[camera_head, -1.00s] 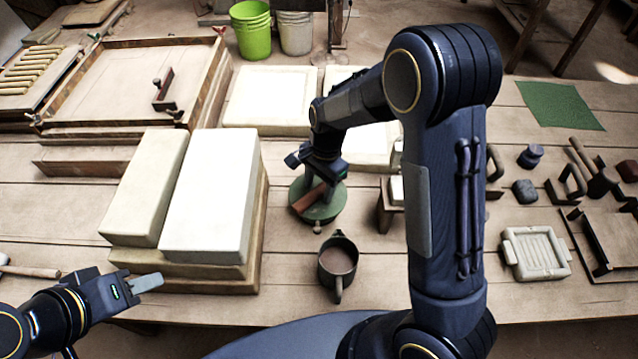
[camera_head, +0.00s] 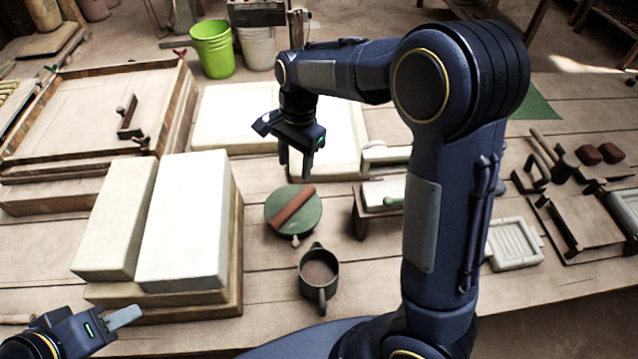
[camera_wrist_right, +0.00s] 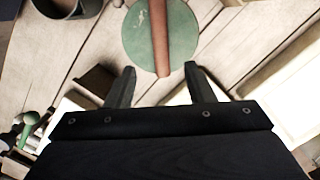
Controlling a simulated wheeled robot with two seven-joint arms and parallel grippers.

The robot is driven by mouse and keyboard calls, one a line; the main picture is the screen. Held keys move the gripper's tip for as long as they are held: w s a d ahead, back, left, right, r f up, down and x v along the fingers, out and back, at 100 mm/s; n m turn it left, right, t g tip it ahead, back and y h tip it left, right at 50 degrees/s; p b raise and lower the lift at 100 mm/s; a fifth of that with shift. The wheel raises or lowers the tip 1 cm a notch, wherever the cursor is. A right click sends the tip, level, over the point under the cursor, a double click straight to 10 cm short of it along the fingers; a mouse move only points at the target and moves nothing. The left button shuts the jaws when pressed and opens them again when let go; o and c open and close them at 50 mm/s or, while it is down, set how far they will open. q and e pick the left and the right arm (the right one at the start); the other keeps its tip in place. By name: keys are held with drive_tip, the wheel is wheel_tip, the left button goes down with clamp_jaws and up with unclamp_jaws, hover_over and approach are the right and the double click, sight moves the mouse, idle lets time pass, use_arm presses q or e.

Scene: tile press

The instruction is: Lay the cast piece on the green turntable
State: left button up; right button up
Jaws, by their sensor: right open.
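The green turntable (camera_head: 279,222) stands on the table in the middle of the head view. A reddish-brown bar, which looks like the cast piece (camera_head: 293,205), lies across its top; the same bar (camera_wrist_right: 159,35) and turntable (camera_wrist_right: 135,35) show in the right wrist view. My right gripper (camera_head: 298,172) is open and empty, raised behind the turntable and apart from the bar. In the wrist view its two fingers (camera_wrist_right: 160,80) stand apart with nothing between them. My left gripper (camera_head: 125,316) is at the lower left, away from the turntable; its opening is not clear.
A dark mug (camera_head: 319,278) stands in front of the turntable. Large white blocks (camera_head: 185,225) are stacked on its left. A small stand (camera_head: 360,215) is to its right, and pale slabs (camera_head: 235,108) lie behind. Hand tools and a ribbed mould (camera_head: 512,243) lie at the right.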

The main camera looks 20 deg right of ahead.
drive_tip(key=s+d+r+n+t, duration=0.1)
drive_tip(key=s+d+n+t, duration=0.1)
drive_tip(key=s, duration=0.5)
drive_tip(key=s+d+r+n+t+y, duration=0.1)
drive_tip(key=s+r+n+t, duration=0.1)
drive_tip(key=s+n, duration=0.3)
drive_tip(key=s+d+r+n+t+y, duration=0.1)
drive_tip(key=s+d+r+n+t, duration=0.1)
drive_tip(key=s, duration=0.9)
drive_tip(key=shift+d+n+t, duration=0.3)
drive_tip(key=shift+n, duration=0.5)
drive_tip(key=shift+s, duration=0.1)
